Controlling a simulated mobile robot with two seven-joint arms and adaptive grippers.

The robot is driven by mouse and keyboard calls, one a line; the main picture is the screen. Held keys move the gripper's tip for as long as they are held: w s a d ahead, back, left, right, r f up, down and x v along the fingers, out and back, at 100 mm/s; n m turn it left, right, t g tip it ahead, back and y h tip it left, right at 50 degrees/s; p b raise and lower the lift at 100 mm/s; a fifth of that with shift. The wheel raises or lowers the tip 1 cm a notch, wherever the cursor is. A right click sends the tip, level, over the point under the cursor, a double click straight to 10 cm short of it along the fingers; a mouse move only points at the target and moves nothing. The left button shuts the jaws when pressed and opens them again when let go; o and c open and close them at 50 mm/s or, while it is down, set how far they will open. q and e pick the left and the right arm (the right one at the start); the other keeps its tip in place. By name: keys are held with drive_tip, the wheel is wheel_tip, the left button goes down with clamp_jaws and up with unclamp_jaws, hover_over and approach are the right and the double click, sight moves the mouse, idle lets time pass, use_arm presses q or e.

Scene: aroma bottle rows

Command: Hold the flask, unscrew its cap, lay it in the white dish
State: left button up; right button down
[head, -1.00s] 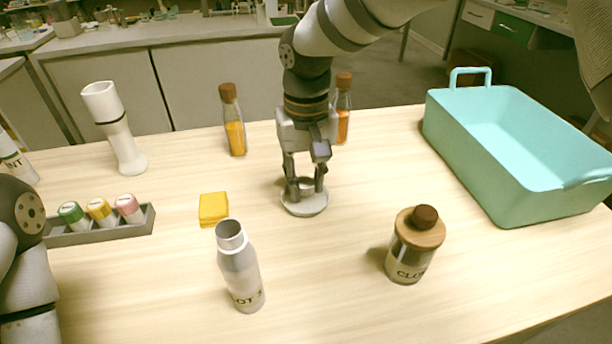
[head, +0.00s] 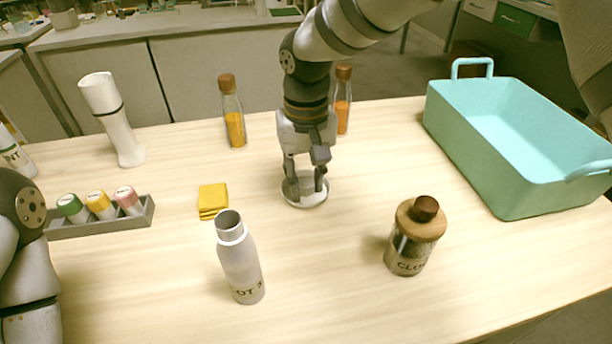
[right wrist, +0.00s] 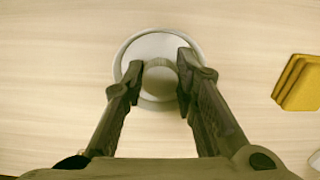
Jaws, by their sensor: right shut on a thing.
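The white flask (head: 240,262) stands upright on the table at the front, its mouth open with no cap on it. No gripper touches it. My right gripper (head: 305,187) points down at the white dish (head: 308,203) in the middle of the table. It is shut on the pale grey cap (right wrist: 160,80), which shows between the two fingertips in the right wrist view (right wrist: 160,78). The cap is inside the outline of the dish (right wrist: 145,48); I cannot tell whether it touches the bottom. Of my left arm only links show at the left edge; its gripper is out of view.
A folded yellow cloth (head: 212,199) lies left of the dish. A grey rack (head: 100,220) holds small bottles. A cork-topped jar (head: 412,245) stands front right, a teal crate (head: 510,190) at the right. Two orange-filled bottles (head: 235,128) and a white vase-like piece (head: 118,130) stand behind.

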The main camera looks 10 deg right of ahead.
drive_tip(key=shift+f, duration=0.1)
drive_tip(key=c, duration=1.2)
unclamp_jaws()
